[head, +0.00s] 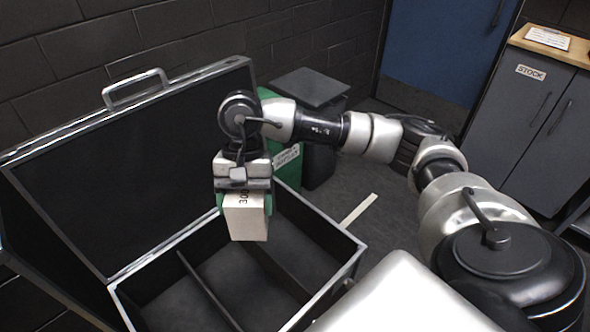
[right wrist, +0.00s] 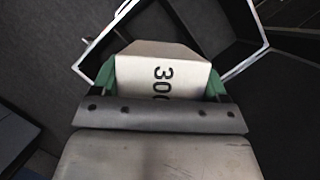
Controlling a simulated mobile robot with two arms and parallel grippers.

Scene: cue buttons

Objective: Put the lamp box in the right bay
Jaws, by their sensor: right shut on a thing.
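The lamp box (head: 246,220) is a pale box with dark printing that reads "300" in part. My right gripper (head: 243,198) is shut on it, with green fingers on both sides, and holds it above the open case (head: 352,247). In the right wrist view the lamp box (right wrist: 163,75) sits between the green fingers of the right gripper (right wrist: 160,85), and the case rim shows behind it. Dividers (head: 207,287) part the case floor into bays. The held box hides part of the case's back edge and inside. My left gripper is not in view.
The case lid (head: 130,165) stands open at the back left. Behind the case are a green bin (head: 288,165) and a dark bin (head: 322,130). A grey cabinet (head: 525,125) marked STOCK stands at the right. The visible bay floors look empty.

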